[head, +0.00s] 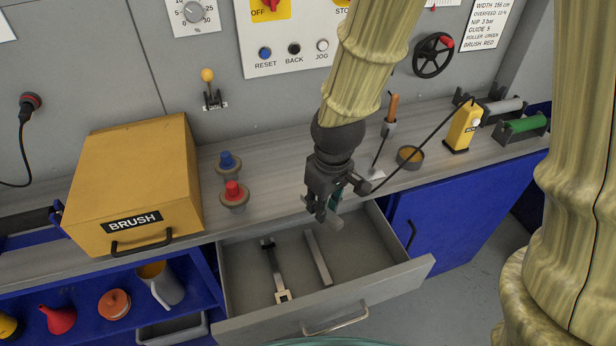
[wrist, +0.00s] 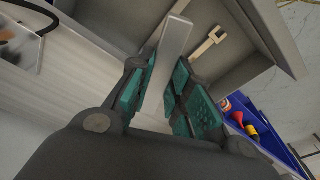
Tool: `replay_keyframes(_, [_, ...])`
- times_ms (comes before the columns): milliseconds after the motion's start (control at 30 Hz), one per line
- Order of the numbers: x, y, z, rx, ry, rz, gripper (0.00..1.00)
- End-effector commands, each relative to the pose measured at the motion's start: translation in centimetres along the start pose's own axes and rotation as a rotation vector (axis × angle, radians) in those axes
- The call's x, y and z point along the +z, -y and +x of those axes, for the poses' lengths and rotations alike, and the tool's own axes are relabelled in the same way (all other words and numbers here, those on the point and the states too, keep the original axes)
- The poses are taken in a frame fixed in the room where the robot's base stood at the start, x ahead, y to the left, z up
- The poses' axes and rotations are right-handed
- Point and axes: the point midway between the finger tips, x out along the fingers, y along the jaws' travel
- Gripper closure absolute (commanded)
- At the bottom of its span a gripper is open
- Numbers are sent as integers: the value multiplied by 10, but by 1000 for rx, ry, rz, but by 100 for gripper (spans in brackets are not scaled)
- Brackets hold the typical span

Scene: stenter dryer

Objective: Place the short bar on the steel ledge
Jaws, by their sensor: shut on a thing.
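My gripper (head: 325,208) hangs above the open drawer, near the front edge of the ledge. It is shut on a short grey bar (head: 335,222), whose pale end sticks out below the fingers. In the wrist view the short bar (wrist: 177,35) extends forward from between the teal finger pads (wrist: 165,100); its near part is hard to make out. The brushed grey steel ledge (head: 270,165) runs along the wall panel behind the drawer. The bar is apart from it in the head view.
The open drawer (head: 385,275) holds a longer bar (head: 318,258) and a wrench-like tool (head: 275,270). On the ledge stand a yellow BRUSH box (head: 135,175), blue and red knobs (head: 233,192), a small round tin (head: 410,157) and a yellow device (head: 462,128). Clear ledge lies right of the knobs.

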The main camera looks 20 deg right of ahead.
Motion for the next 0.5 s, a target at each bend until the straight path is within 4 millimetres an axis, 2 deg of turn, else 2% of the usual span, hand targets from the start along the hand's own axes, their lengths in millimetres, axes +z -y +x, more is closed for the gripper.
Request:
replay_keyframes(167, [-16, -11, 2, -1, 1, -4, 100])
replay_keyframes(500, [-73, -48, 15, -1, 0, -4, 100])
